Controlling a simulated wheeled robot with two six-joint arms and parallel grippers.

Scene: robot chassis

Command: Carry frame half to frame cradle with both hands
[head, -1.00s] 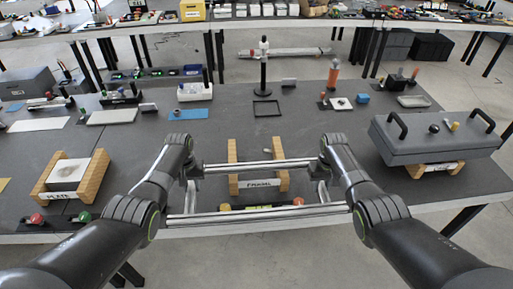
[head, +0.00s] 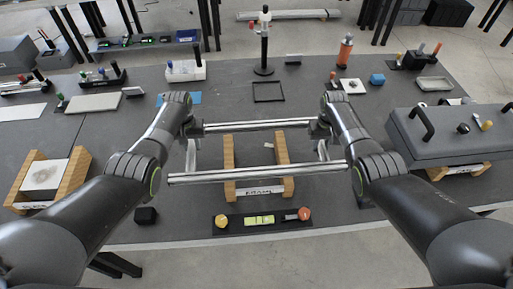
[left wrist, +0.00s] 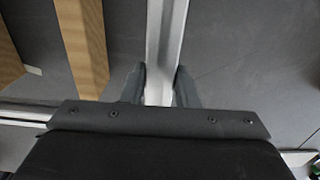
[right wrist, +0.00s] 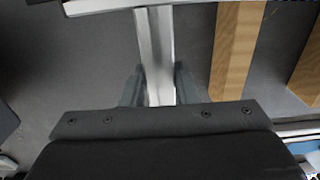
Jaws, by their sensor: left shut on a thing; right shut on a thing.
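The frame half is a shiny metal rectangle; its near bar (head: 255,173) and far bar (head: 258,125) run left to right in the head view. The frame cradle (head: 231,165), two wooden rails with a white label in front, stands on the table below it. The near bar crosses over the rails' near part; the far bar lies at their far ends. My left gripper (left wrist: 160,82) is shut on the frame's left side bar (left wrist: 166,40). My right gripper (right wrist: 158,82) is shut on its right side bar (right wrist: 154,45). Clearance above the cradle is hard to judge.
A level and coloured knobs sit on a dark strip (head: 262,219) at the table's front edge. Another wooden cradle with a plate (head: 45,175) is at left. A grey lidded case with handles (head: 455,130) is at right. A dark stand (head: 264,45) rises behind.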

